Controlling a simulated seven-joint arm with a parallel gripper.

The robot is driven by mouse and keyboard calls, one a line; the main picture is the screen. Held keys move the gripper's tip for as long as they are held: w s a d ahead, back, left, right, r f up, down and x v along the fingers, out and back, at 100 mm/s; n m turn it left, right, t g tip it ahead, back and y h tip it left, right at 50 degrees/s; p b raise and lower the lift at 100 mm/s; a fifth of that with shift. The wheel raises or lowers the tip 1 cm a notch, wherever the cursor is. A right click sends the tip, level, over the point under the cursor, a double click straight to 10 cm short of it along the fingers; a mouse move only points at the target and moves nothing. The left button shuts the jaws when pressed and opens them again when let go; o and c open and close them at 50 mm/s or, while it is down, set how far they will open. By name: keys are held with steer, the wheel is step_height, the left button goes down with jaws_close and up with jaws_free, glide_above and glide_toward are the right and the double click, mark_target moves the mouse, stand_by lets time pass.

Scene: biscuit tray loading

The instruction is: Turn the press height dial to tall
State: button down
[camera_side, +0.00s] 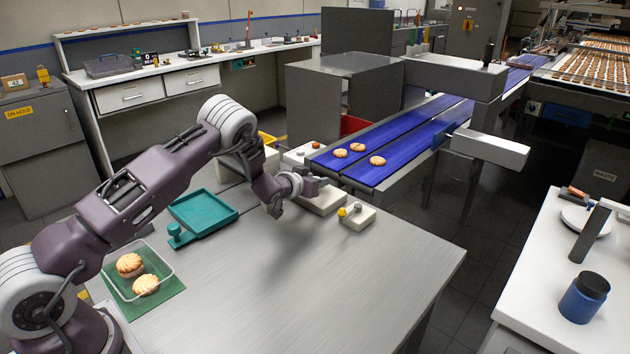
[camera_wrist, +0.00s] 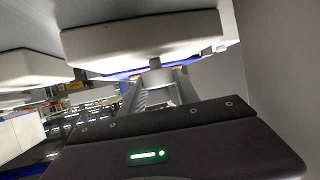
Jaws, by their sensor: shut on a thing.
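My gripper (camera_side: 314,187) reaches sideways at the far edge of the steel table, over a cream control box (camera_side: 325,203). In the wrist view the same box (camera_wrist: 140,42) shows close up, with a short grey dial (camera_wrist: 157,80) standing out of it. The gripper's fingers (camera_wrist: 160,88) are on both sides of the dial and shut on it. In the side view the gripper hides the dial. No scale or height marking can be read, so I cannot tell its setting.
A teal tray (camera_side: 203,213) and a clear tub with pastries (camera_side: 165,268) lie left. Behind, blue conveyor belts (camera_side: 395,150) carry several pastries. The table's front right (camera_side: 340,280) is clear.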

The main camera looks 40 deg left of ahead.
steer(key=c, duration=0.9)
jaws_free()
steer(key=v, duration=0.7)
steer(key=shift+d, duration=0.1)
